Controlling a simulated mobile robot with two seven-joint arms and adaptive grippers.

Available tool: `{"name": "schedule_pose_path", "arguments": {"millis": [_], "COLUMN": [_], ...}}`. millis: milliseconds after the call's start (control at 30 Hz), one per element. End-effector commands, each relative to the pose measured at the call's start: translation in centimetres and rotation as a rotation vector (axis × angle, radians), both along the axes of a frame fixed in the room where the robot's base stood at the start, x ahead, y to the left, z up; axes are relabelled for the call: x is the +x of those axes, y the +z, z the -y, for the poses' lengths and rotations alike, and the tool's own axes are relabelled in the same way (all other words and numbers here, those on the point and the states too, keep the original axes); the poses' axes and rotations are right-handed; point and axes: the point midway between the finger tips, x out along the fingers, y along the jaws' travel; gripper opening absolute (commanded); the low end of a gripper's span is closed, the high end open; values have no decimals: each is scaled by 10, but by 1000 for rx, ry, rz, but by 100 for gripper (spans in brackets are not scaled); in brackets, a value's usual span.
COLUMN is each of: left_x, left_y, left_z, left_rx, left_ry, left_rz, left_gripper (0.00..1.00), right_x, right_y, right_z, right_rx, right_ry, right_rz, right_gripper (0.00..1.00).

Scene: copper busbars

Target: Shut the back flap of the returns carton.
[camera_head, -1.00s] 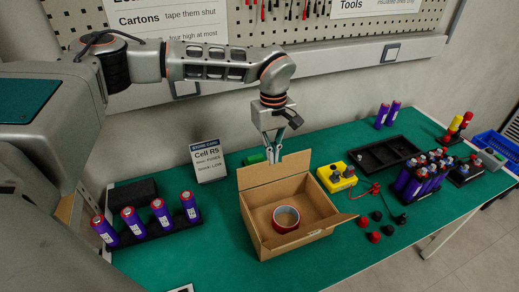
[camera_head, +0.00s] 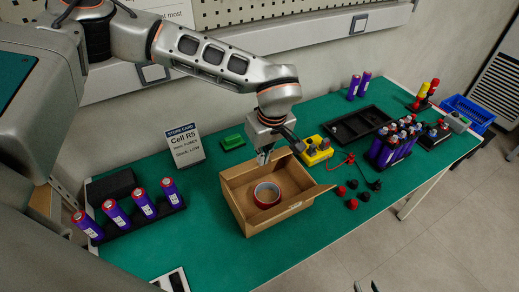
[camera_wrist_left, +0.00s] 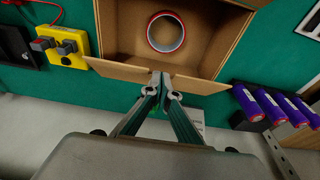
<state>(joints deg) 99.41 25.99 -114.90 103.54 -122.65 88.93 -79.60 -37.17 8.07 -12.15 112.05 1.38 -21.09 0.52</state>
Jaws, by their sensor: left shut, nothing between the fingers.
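The returns carton (camera_head: 276,219) is an open brown box on the green bench, with a red-rimmed tape roll (camera_head: 266,206) inside. It also shows in the left wrist view (camera_wrist_left: 118,32). Its back flap (camera_wrist_left: 115,70) is raised along the back edge, and its exact tilt is hard to tell. My left gripper (camera_head: 263,157) is shut and empty at the carton's back edge. In the wrist view its fingertips (camera_wrist_left: 160,78) meet the middle of the flap; contact is unclear. Dark tips at the bottom edge may be my right gripper (camera_head: 366,286).
Purple cells (camera_head: 144,204) stand at the left. The front bench is mostly clear.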

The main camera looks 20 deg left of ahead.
Motion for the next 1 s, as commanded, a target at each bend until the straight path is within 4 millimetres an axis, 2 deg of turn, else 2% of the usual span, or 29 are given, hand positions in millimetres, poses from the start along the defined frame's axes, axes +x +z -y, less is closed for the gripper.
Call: {"name": "schedule_pose_path", "arguments": {"millis": [267, 600, 1000], "left_x": [-11, -18, -21], "left_y": [-21, -43, -59], "left_z": [12, 21, 22], "left_rx": [0, 228, 373], "left_ry": [-2, -9, -4], "left_rz": [-2, 201, 329], "left_gripper": [0, 0, 0], "right_x": [-1, -5, -12], "right_y": [-15, -40, -62], "right_z": [-1, -2, -1], "right_rx": [3, 6, 0], "right_ry": [1, -2, 0], "right_rz": [-1, -12, -33], "right_gripper": [26, 26, 26]}}
